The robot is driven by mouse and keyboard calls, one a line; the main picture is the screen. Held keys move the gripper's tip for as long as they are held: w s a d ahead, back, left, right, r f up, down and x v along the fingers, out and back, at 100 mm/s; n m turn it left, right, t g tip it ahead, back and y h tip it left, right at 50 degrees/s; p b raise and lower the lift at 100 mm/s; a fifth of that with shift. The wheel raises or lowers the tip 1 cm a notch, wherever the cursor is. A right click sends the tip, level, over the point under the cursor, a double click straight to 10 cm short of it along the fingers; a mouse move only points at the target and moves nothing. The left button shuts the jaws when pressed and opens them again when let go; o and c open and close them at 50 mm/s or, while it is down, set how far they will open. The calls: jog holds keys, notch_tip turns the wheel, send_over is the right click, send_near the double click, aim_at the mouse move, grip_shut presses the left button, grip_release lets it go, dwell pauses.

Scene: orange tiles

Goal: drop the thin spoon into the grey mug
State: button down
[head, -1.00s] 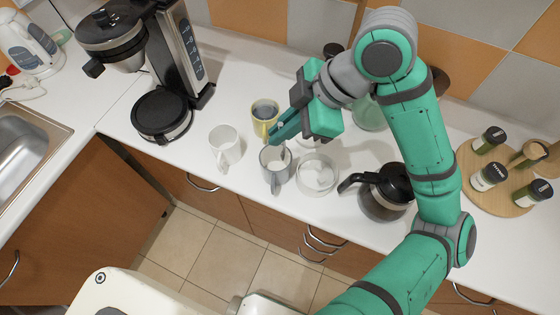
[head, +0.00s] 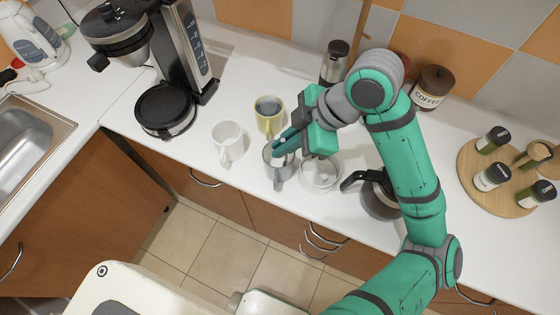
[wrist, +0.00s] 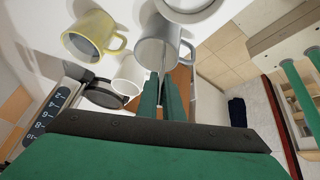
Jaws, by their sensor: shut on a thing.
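The grey mug (head: 279,176) stands upright on the white counter, in front of the yellow mug. My gripper (head: 278,150) is over its mouth, with the fingertips at the rim in the head view. In the wrist view the grey mug (wrist: 153,27) lies just beyond my fingertips (wrist: 162,84). The fingers are shut on the thin spoon (wrist: 163,58), which shows as a narrow strip between the tips and overlaps the mug. The fingers hide most of the spoon, and I cannot tell how deep its end is.
A white mug (head: 228,143) stands left of the grey mug and a yellow mug (head: 269,116) behind it. The coffee maker (head: 175,70) stands at the left.

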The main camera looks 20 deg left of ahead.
jog(key=c, duration=1.8)
grip_release()
jog(key=shift+c, duration=0.2)
jog(key=shift+d+r, duration=0.2)
jog(key=shift+r, duration=0.35)
jog(key=v, duration=0.9)
jog(key=shift+w+d+r, duration=0.25)
jog(key=shift+d, duration=0.1)
jog(key=shift+d, duration=0.1)
